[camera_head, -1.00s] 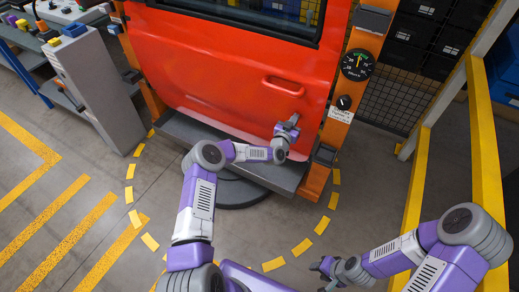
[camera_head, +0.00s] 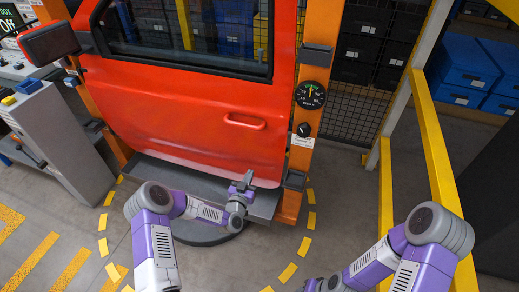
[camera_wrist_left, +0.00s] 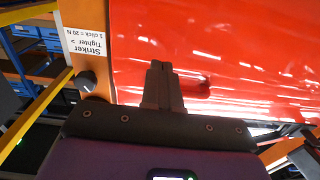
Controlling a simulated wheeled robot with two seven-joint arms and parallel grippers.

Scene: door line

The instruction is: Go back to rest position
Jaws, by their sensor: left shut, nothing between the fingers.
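The red door (camera_head: 190,110) stands upright in an orange frame, its handle (camera_head: 244,121) at right of centre. My left gripper (camera_head: 246,179) is in front of the door's lower edge, below the handle. In the left wrist view its fingers (camera_wrist_left: 159,68) are together with nothing between them, against the red door panel (camera_wrist_left: 240,40). I cannot tell how far the fingertips are from the panel. My right arm is at the lower right of the head view; its gripper (camera_head: 311,285) is cut off by the bottom edge and its fingers are unclear.
The orange post (camera_head: 325,70) carries a round gauge (camera_head: 311,95) and a black knob (camera_head: 304,130); a striker label (camera_wrist_left: 91,38) shows in the wrist view. A grey ledge (camera_head: 175,178) lies under the door. A yellow rail (camera_head: 440,160) stands at right, a grey cabinet (camera_head: 60,140) at left.

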